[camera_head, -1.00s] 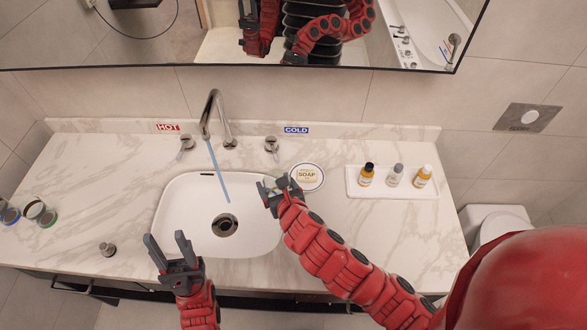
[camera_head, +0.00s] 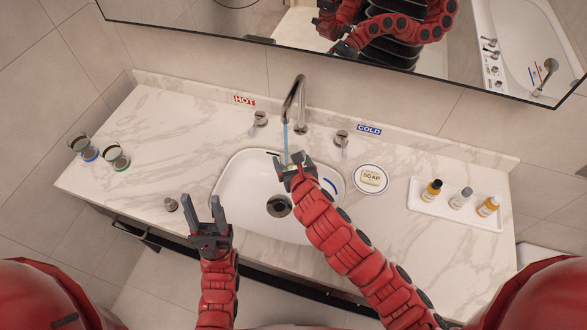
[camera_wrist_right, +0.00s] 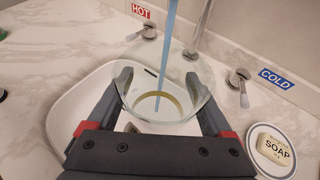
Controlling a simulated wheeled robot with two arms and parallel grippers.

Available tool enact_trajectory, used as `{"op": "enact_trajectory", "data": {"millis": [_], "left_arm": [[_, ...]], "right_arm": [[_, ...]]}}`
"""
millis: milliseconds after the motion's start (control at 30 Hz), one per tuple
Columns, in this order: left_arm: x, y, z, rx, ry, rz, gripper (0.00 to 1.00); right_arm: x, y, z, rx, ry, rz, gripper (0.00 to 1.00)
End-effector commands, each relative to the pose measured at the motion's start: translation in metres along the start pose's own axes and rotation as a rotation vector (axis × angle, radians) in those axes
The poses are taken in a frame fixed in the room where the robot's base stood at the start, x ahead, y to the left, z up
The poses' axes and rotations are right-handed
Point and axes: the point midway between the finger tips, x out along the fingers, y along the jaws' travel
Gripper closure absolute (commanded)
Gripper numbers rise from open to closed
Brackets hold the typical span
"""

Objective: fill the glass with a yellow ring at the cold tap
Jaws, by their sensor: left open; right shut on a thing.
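The glass with a yellow ring (camera_wrist_right: 160,100) is between the fingers of my right gripper (camera_wrist_right: 163,100), which is shut on it. In the head view my right gripper (camera_head: 291,168) is over the back of the sink (camera_head: 232,190), under the spout (camera_head: 297,95), and hides most of the glass. A blue water stream (camera_head: 285,138) runs from the spout; in the right wrist view it (camera_wrist_right: 167,50) comes down into the glass. The cold tap handle (camera_head: 342,138) stands beside the COLD label (camera_head: 369,130). My left gripper (camera_head: 204,212) is open and empty at the sink's front left.
Two more glasses, one with a blue ring (camera_head: 84,148) and one with a green ring (camera_head: 116,156), stand at the counter's left. The hot handle (camera_head: 260,119) is left of the spout. A soap dish (camera_head: 370,187) and a tray (camera_head: 425,207) with bottles are right.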

Motion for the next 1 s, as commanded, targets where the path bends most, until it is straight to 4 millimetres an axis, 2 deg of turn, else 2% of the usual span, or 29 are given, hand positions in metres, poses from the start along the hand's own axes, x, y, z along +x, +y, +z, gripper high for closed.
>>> {"op": "enact_trajectory", "data": {"millis": [700,1000], "left_arm": [[-0.008,0.000,0.001,0.000,0.000,0.000,0.52],[-0.009,0.000,0.002,0.000,0.000,0.000,0.52]], "right_arm": [[0.089,-0.006,0.027,0.000,0.000,0.000,0.85],[0.105,-0.008,0.031,-0.001,0.001,0.000,0.85]]}}
